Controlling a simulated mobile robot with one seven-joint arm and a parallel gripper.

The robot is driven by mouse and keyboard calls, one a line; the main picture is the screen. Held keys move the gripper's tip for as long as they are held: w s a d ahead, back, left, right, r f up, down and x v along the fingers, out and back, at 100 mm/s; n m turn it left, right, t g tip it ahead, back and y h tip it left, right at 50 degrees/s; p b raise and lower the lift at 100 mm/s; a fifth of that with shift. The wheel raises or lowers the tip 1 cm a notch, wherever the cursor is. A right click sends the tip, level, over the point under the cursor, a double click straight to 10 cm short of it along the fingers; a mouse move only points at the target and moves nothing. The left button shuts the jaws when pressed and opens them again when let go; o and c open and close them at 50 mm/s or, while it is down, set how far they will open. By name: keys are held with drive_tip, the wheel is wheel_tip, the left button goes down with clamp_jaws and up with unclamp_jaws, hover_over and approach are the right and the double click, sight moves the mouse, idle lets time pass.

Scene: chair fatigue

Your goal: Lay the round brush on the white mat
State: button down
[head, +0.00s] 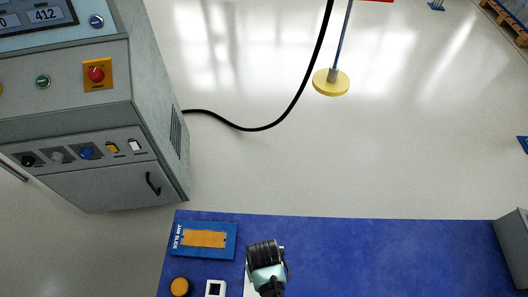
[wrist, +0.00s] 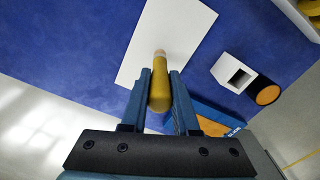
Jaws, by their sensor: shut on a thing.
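The round brush (wrist: 159,90) shows in the wrist view as a yellow, rounded shape with a paler far tip. My gripper (wrist: 160,80) is shut on it, with one blue finger on each side. The white mat (wrist: 165,30) lies on the blue surface beyond the fingers, and the brush's tip overlaps it in the picture. Whether the brush touches the mat I cannot tell. In the head view my wrist covers most of the mat, and only a white sliver (head: 248,288) shows. The fingers and the brush are hidden there.
A white hollow block (head: 215,288) and an orange-topped round thing (head: 180,287) stand left of my wrist. A blue holder with an orange panel (head: 204,239) lies behind them. A grey box (head: 513,248) stands far right. The blue surface (head: 390,260) between is clear.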

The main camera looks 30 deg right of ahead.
drive_tip(key=shift+f, duration=0.5)
drive_tip(key=shift+f, duration=0.1)
drive_tip(key=c, duration=0.7)
unclamp_jaws()
wheel_tip(320, 180, up, 12)
drive_tip(key=p, duration=0.3)
